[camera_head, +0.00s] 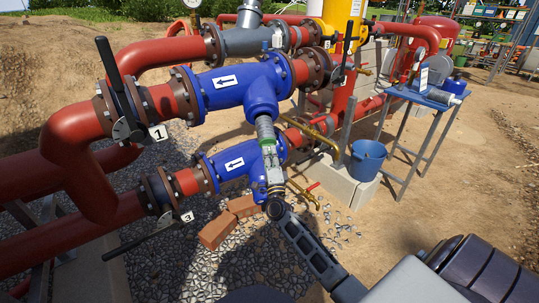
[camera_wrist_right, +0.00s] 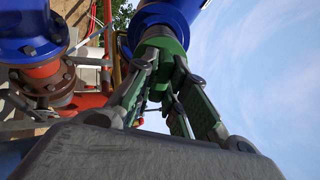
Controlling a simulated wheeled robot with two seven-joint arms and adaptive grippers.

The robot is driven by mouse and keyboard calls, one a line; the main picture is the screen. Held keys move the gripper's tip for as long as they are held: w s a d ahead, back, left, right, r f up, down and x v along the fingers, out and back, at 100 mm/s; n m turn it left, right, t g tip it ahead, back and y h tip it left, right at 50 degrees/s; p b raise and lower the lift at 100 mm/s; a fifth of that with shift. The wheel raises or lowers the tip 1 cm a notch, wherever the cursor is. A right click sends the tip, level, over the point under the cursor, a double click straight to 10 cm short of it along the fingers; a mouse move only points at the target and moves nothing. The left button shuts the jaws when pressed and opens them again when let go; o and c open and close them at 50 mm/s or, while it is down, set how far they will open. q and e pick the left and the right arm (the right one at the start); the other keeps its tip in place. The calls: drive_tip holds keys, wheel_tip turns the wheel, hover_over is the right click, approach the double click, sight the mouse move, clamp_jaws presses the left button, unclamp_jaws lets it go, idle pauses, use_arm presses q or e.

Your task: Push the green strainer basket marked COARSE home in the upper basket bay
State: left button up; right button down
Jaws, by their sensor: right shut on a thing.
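The green strainer basket (camera_head: 267,143) has a grey cylindrical body that runs into the downward-slanting branch of the upper blue strainer housing (camera_head: 228,86). Part of the grey body shows between the bay mouth and the green end, so it sits partly in. The mark COARSE is not readable. My right gripper (camera_head: 270,162) is shut on the green end from below. In the right wrist view the green end (camera_wrist_right: 160,43) is between the fingers, below the blue bay mouth (camera_wrist_right: 172,14). My left gripper is not in view.
The lower blue housing (camera_head: 232,163) stands close left of my right gripper, with a brass valve (camera_head: 303,192) to its right. Bricks (camera_head: 217,230) lie on gravel below. A blue bucket (camera_head: 367,160) and a blue table (camera_head: 424,97) stand to the right.

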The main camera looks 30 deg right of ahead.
sight(268, 144)
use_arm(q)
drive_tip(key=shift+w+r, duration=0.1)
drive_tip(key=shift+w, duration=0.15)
use_arm(e)
drive_tip(key=shift+w+r, duration=0.1)
drive_tip(key=shift+w+d+r, duration=0.1)
drive_tip(key=shift+w+d, duration=0.05)
drive_tip(key=shift+w, duration=0.05)
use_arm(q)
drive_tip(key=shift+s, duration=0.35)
use_arm(e)
drive_tip(key=shift+x, duration=0.9)
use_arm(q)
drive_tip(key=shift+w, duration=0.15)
use_arm(e)
drive_tip(key=shift+w+d+r, duration=0.1)
drive_tip(key=shift+w, duration=0.1)
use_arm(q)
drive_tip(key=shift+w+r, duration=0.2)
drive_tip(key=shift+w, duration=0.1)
